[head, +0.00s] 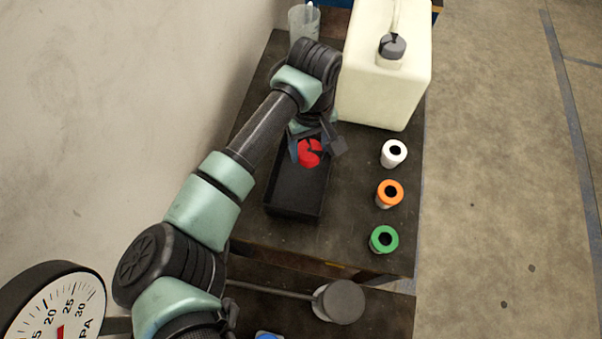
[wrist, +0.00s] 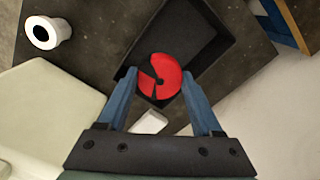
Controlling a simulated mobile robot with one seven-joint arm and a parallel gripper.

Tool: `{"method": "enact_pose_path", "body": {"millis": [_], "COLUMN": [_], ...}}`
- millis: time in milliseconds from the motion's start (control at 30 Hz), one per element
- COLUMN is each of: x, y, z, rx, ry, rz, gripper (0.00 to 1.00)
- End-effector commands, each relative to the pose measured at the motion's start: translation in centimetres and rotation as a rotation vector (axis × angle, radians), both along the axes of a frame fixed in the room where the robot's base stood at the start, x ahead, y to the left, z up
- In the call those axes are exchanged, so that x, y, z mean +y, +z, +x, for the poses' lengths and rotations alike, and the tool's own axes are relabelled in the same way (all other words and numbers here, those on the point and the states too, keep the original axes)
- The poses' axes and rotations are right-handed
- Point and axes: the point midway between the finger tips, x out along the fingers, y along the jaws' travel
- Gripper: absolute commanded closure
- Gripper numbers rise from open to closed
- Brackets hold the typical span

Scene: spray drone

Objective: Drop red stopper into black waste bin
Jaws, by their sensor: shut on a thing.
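The red stopper (head: 310,152) is a red disc with dark slots. My gripper (head: 318,150) is shut on it, at the far end of the black waste bin (head: 296,205). In the wrist view the stopper (wrist: 158,76) sits between the two blue fingers of my gripper (wrist: 158,84), with the black bin (wrist: 190,30) behind it. The stopper appears over the bin's opening; its exact height above the bin floor is hard to tell. The bin is an open rectangular tray on the dark table, and the part of it that shows looks empty.
A large cream tank (head: 385,75) with a grey cap stands right of my gripper. White (head: 394,153), orange (head: 389,193) and green (head: 384,239) ring-topped pieces line the table's right side. A clear beaker (head: 304,22) is at the back. A wall is close on the left.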

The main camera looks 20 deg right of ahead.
Motion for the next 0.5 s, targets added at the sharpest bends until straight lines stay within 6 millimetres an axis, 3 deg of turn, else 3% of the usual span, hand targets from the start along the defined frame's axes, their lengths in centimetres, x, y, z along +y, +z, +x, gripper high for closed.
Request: {"method": "enact_pose_path", "body": {"millis": [100, 133, 200, 300, 500], "x": [0.01, 0.01, 0.01, 0.01, 0.02], "y": [0.04, 0.04, 0.04, 0.05, 0.05], "z": [0.01, 0.01, 0.01, 0.01, 0.00], "rx": [0.000, 0.000, 0.000, 0.000, 0.000], "ry": [0.000, 0.001, 0.001, 0.001, 0.001], "rz": [0.000, 0.000, 0.000, 0.000, 0.000], "gripper": [0.90, 0.28, 0.15, 0.00, 0.00]}}
